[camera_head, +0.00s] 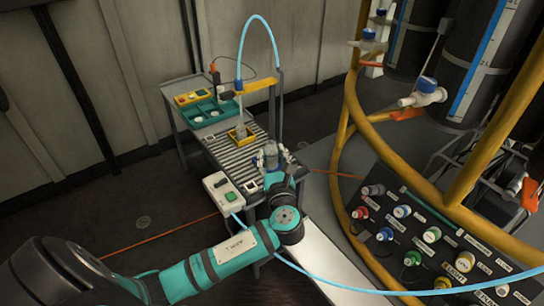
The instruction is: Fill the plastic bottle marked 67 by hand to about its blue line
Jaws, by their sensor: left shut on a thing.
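My left gripper (274,164) is at the near end of a roller bench (238,160). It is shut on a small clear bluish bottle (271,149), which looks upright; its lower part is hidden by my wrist. Another clear bottle (240,131) stands in a yellow holder (241,138) on the rollers, below a filling head (238,86) on a yellow arm. I cannot read a 67 or make out a blue line on either bottle. My right gripper is out of view.
A white box with a green button (230,196) sits at the bench's near left corner. A green tray (207,113) is at the back left. A blue hose (272,34) arches above. A yellow rail (346,190) and a panel of coloured knobs (395,240) stand right.

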